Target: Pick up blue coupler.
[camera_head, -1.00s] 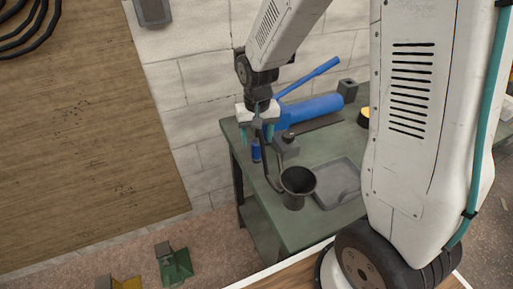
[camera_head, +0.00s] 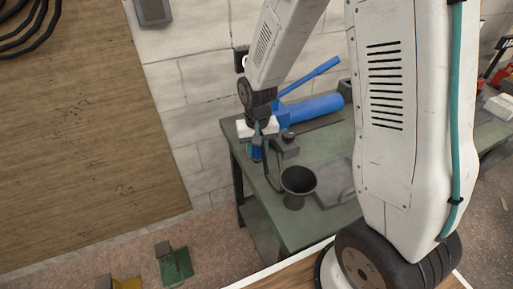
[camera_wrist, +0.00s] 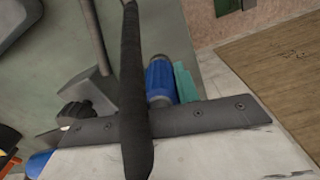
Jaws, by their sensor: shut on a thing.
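The blue coupler (camera_head: 256,154) is at the left side of the green bench (camera_head: 240,165), under my gripper (camera_head: 258,148). In the wrist view the blue coupler (camera_wrist: 160,80) shows beside a teal finger, partly hidden by a dark bar across the picture and by the gripper body. My gripper is lowered over the coupler and shut on it. The other finger is hidden in the wrist view. I cannot tell whether the coupler's lower end touches the bench.
A dark funnel-shaped cup (camera_head: 297,183) and a grey tray (camera_head: 334,190) stand right of the coupler. A dark-capped grey block (camera_head: 287,146) is close by. A blue cylinder with a lever (camera_head: 312,107) lies behind. The bench's left edge is near.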

